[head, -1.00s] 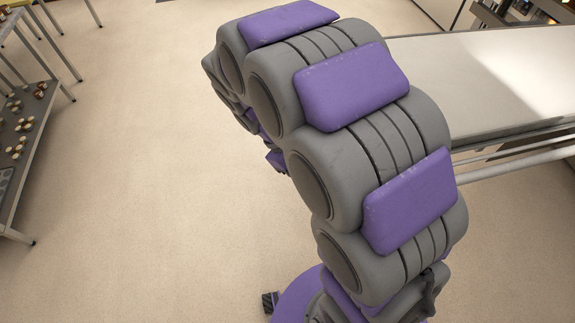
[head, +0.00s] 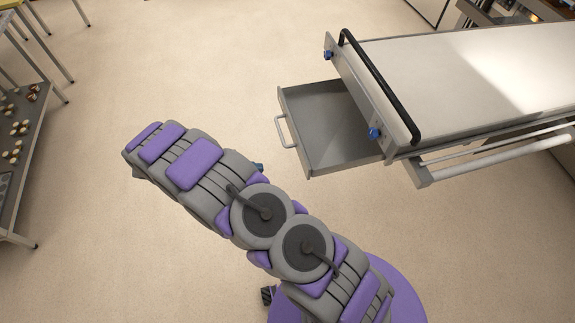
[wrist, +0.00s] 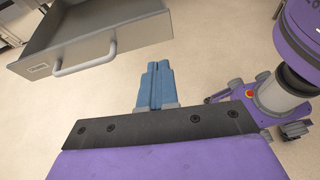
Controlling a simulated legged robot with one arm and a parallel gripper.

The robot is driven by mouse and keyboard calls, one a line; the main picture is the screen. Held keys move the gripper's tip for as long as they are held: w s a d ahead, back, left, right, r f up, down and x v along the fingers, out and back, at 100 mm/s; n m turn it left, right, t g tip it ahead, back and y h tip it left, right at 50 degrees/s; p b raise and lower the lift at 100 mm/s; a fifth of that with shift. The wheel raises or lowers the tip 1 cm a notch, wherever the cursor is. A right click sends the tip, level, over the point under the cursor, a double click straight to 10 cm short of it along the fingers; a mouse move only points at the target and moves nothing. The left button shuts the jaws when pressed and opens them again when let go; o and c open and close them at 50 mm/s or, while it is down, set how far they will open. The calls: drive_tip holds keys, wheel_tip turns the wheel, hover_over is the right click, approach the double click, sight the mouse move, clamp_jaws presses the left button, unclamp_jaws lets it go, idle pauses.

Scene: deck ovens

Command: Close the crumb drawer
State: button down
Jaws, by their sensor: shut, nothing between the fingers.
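The crumb drawer (head: 340,162) is a grey metal tray pulled out from the left end of the loader table (head: 480,75). Its front carries a bar handle (head: 287,131). In the wrist view the drawer front (wrist: 103,47) is at the upper left, with its handle (wrist: 85,57) facing my gripper. My gripper (wrist: 155,68) has blue fingers that are shut together and empty. The fingertips are apart from the drawer, to the right of the handle in that view.
A black rail (head: 380,85) and blue knobs (head: 375,133) are on the table's end above the drawer. A rack with small baked goods (head: 22,140) stands at the far left. The floor between the rack and the drawer is clear.

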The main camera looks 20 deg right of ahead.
drive_tip(key=f+n, duration=0.1)
drive_tip(key=f, duration=0.1)
drive_tip(key=t+b, duration=0.1)
drive_tip(key=b, duration=0.1)
approach(304, 167)
drive_tip(key=shift+h, duration=0.3)
drive_tip(key=x, duration=0.2)
drive_tip(key=f+x, duration=0.1)
drive_tip(key=x, duration=0.2)
drive_tip(key=shift+w+d+f, duration=0.1)
drive_tip(key=shift+w+f, duration=0.05)
drive_tip(key=shift+d, duration=0.3)
drive_tip(key=shift+d, duration=0.1)
